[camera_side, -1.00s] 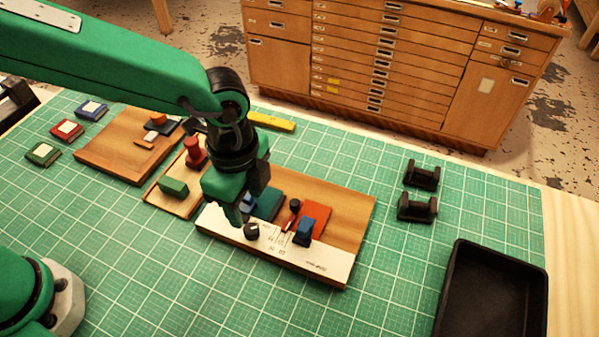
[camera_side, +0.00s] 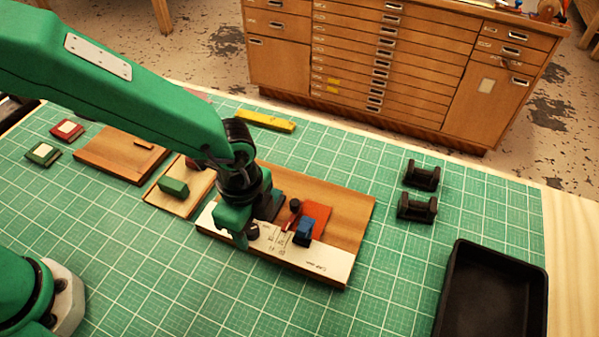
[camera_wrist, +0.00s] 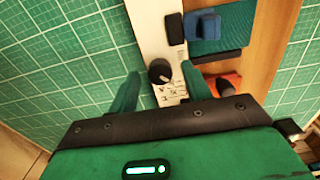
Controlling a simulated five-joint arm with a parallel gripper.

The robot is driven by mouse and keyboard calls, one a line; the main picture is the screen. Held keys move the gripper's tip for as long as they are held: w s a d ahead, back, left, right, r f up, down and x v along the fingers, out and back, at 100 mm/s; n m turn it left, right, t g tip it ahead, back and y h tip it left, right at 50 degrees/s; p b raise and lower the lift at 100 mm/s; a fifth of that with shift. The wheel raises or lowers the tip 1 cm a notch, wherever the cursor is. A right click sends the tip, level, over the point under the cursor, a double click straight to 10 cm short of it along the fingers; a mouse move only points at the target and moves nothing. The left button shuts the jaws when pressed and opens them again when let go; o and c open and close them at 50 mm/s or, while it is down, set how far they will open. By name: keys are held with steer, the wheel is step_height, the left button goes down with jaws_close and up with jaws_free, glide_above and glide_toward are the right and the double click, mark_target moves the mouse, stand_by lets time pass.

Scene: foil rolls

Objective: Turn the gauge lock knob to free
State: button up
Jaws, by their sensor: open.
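The gauge lock knob is a small round black knob (camera_side: 253,231) with a pale pointer mark. It stands on the white printed strip (camera_side: 318,268) along the front of a wooden board. In the wrist view the knob (camera_wrist: 160,72) lies between the two green fingers of my gripper (camera_wrist: 160,80). The fingers are open, with a gap on each side of the knob. In the side view my gripper (camera_side: 243,240) is low over the strip and partly hides the knob's left side. The strip's print is too small to read.
A red slide (camera_side: 317,214) and a blue block (camera_side: 304,230) sit right of the knob. A wooden fixture with a green block (camera_side: 173,187) is to the left. Black cradles (camera_side: 418,207) and a black tray (camera_side: 492,300) stand right on the green mat.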

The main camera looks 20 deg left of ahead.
steer(key=shift+f, duration=0.1)
steer(key=c, duration=1)
steer(key=shift+n, duration=0.3)
steer(key=n, duration=0.3)
steer(key=shift+n, duration=0.4)
steer(key=n, duration=0.4)
steer(key=shift+n, duration=0.3)
steer(key=n, duration=0.4)
steer(key=shift+n, duration=2.5)
